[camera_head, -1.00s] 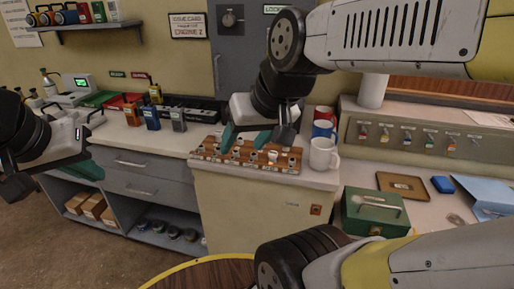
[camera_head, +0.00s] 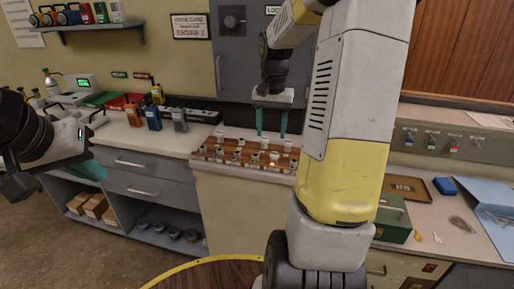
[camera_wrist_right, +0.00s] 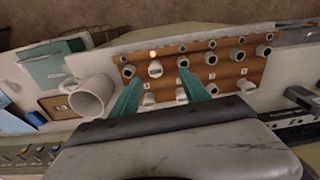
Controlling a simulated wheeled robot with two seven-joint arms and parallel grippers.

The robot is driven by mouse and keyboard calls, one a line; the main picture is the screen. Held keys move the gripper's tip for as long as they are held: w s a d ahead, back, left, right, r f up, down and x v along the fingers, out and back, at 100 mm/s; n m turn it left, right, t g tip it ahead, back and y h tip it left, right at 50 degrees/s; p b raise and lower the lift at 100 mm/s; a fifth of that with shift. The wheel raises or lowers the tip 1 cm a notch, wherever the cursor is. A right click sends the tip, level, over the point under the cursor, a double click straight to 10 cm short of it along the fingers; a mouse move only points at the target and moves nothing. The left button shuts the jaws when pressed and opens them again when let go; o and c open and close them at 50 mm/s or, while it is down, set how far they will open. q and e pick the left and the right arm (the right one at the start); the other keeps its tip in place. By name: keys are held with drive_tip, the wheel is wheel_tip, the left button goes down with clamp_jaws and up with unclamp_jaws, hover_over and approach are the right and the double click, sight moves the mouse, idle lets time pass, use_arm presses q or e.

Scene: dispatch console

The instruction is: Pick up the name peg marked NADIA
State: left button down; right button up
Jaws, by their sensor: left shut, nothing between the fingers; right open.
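A brown peg board (camera_head: 228,158) with several pale and metal pegs stands on the cabinet top in the middle of the head view. It also shows in the wrist view (camera_wrist_right: 222,72). The lettering is too small to read, so I cannot tell which peg is marked NADIA. My right gripper (camera_head: 271,133) is open above the right part of the board, teal fingers pointing down. In the wrist view its fingertips (camera_wrist_right: 160,76) are spread with a white peg (camera_wrist_right: 155,69) between them in the picture, near a small orange light. My left gripper (camera_head: 90,171) is shut and empty at the left.
A white mug (camera_wrist_right: 91,95) stands beside the board; my right arm hides it in the head view. A green cash box (camera_head: 393,218) stands to the right. Handheld radios (camera_head: 179,120) stand left of the board on the grey counter.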

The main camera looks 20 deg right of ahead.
sight(275, 154)
drive_tip(key=d+f, duration=0.1)
drive_tip(key=w+d+f, duration=0.1)
drive_tip(key=shift+w+f+m+g, duration=0.2)
drive_tip(key=shift+f+m+g, duration=0.1)
drive_tip(key=shift+f+m, duration=0.1)
drive_tip(key=shift+d+f, duration=0.1)
drive_tip(key=shift+f, duration=0.2)
wheel_tip(275, 154, down, 7)
drive_tip(key=shift+s+f, duration=0.15)
clamp_jaws()
